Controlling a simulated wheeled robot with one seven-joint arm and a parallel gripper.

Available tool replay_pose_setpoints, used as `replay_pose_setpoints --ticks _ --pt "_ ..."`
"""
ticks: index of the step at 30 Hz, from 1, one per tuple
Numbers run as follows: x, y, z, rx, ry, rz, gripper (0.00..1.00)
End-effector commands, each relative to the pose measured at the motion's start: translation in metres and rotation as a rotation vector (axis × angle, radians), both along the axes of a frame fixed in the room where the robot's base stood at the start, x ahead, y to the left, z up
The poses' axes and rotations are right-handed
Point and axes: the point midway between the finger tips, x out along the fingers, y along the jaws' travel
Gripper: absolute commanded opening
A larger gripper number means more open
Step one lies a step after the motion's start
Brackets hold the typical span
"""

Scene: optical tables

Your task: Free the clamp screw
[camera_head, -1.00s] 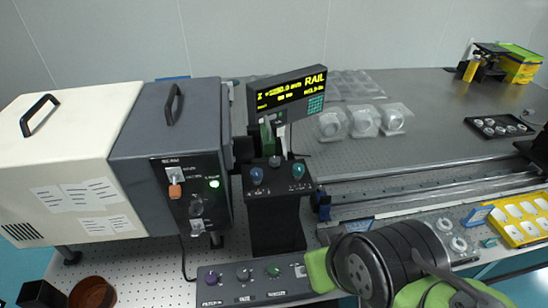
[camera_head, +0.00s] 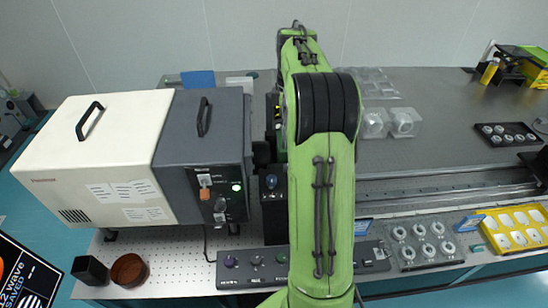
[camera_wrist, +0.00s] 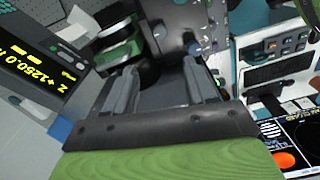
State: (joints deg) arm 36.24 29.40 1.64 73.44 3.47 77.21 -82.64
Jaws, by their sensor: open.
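In the wrist view my gripper (camera_wrist: 160,72) is open, with its two grey fingers apart and nothing clearly held between them. Beyond the fingertips are a round black-and-green part (camera_wrist: 122,52), a dark grey plate (camera_wrist: 172,22) and a small blue-grey knob (camera_wrist: 193,46). I cannot tell which of these, if any, is the clamp screw. The rail display (camera_wrist: 48,75) with yellow digits is at the left of the wrist view. In the head view my green arm covers most of the display and the black post (camera_head: 273,215); my fingers cannot be made out there.
A cream and grey box (camera_head: 100,160) stands left of the post. A control strip (camera_head: 255,268) with knobs runs along the front. Right of my arm are the rail (camera_head: 440,185), a grey tray (camera_head: 422,240) and a yellow tray (camera_head: 515,230). The table behind the rail has bare room.

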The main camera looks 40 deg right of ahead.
Motion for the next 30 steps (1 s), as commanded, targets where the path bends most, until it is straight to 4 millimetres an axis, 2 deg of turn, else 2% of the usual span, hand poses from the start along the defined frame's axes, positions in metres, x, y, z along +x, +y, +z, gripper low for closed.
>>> replay_pose_setpoints --ticks 1,9,16,21,28,29,30 --pt "-0.001 0.001 -0.014 0.003 0.004 0.000 0.56" --pt "-0.001 0.001 -0.083 0.004 0.006 -0.001 0.56" --pt "-0.001 0.002 -0.133 0.002 0.004 -0.001 0.56" --pt "0.000 0.002 -0.149 0.000 0.001 -0.001 0.56" --pt "0.000 0.001 -0.151 -0.001 0.000 -0.001 0.56" --pt "0.000 0.001 -0.151 -0.001 0.000 -0.001 0.54" --pt "0.000 0.001 -0.151 -0.001 0.000 -0.001 0.48"
